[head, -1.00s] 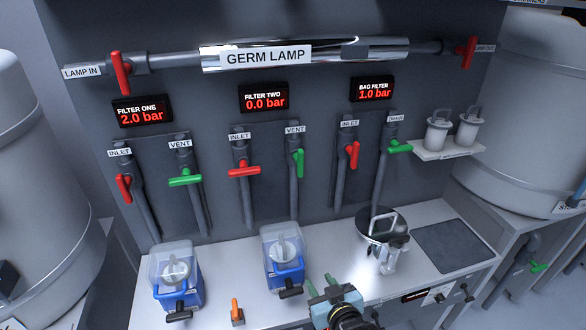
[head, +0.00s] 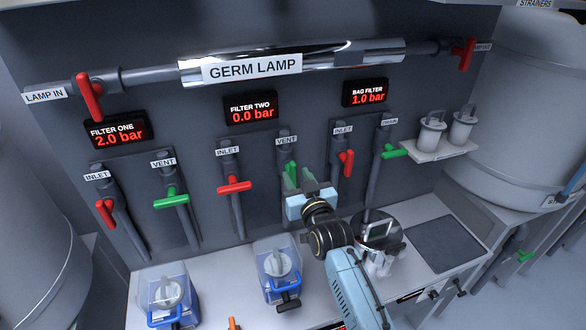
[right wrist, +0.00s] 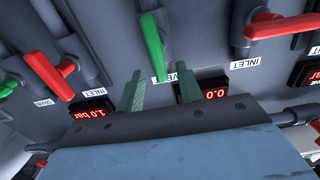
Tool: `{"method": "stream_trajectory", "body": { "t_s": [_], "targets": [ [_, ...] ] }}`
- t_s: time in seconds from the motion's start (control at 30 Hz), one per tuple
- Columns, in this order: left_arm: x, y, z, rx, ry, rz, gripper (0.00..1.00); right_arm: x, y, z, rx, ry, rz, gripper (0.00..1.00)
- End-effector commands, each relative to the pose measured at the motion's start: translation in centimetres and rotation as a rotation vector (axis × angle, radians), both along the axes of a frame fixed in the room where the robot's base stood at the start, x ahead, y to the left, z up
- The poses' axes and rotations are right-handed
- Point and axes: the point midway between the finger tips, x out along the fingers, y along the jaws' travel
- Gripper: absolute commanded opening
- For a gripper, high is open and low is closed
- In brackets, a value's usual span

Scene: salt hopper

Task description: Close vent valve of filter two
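The vent valve of filter two has a green handle (right wrist: 153,47) under the VENT label, which also shows in the head view (head: 287,140). The handle runs along its grey pipe. In the head view my right gripper (head: 298,174) is in front of this handle and partly hides it. In the right wrist view my right gripper (right wrist: 160,74) is open, its two green fingers apart. The green handle lies just beyond the fingertips, roughly between them; I cannot tell whether they touch. My left gripper is not in view.
The red inlet handle of filter two (head: 234,187) sits crosswise to the left. The red bag filter inlet handle (head: 347,163) is close on the right. The filter two display (head: 251,107) reads 0.0 bar. Blue filter housings (head: 280,285) stand on the bench below.

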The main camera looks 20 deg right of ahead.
Motion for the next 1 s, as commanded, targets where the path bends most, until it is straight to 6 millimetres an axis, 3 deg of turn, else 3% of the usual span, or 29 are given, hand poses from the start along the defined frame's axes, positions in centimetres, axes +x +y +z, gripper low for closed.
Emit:
{"method": "stream_trajectory", "body": {
  "t_s": [0.1, 0.3, 0.67, 0.93, 1.0],
  "targets": [
    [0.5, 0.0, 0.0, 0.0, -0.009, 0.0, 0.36, 1.8, 0.0, 0.1, 0.001, -0.001, 0.0, 0.36],
    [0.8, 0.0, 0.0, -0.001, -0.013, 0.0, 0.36, 3.5, 0.1, 0.0, 0.001, 0.001, 0.0, 0.36],
    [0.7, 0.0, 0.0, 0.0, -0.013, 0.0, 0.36, 3.8, 0.1, 0.0, 0.001, 0.0, 0.0, 0.36],
    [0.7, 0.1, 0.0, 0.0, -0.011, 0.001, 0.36, 3.8, 0.1, 0.0, 0.001, 0.0, 0.0, 0.02],
    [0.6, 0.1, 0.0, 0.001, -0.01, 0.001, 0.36, 3.8, 0.1, 0.0, 0.0, 0.0, 0.0, 0.0]
  ]
}}
